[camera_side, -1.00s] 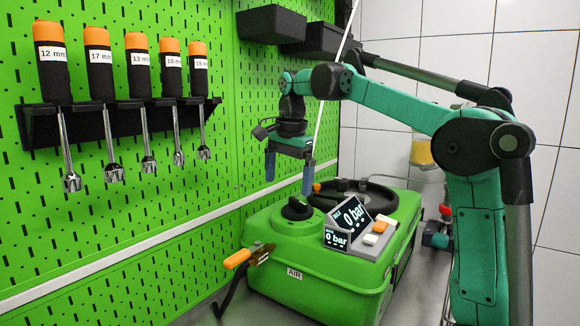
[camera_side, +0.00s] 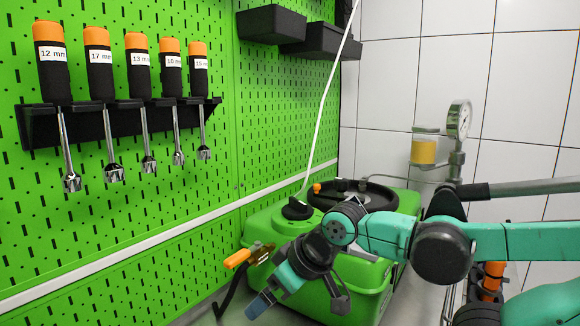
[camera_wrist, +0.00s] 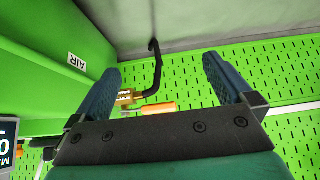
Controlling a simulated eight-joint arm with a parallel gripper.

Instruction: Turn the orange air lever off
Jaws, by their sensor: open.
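The orange air lever (camera_side: 237,259) sits on a brass valve (camera_side: 260,252) at the near left end of the green pump (camera_side: 330,292). It points left, away from the pump. My gripper (camera_side: 260,304) is below and right of the lever in the side view, fingers pointing down-left, apart from it. In the wrist view my gripper (camera_wrist: 161,66) is open and empty. The lever (camera_wrist: 158,108) shows between the two blue fingers, lying across the view. The valve (camera_wrist: 125,97) is close beside the left finger in that picture. My wrist hides the pump's displays in the side view.
A black hose (camera_side: 228,296) hangs below the valve; it also shows in the wrist view (camera_wrist: 155,68). The green pegboard (camera_side: 130,220) is close on the left, with several orange-handled socket tools (camera_side: 99,70) on a rack. A pressure gauge (camera_side: 459,120) stands behind.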

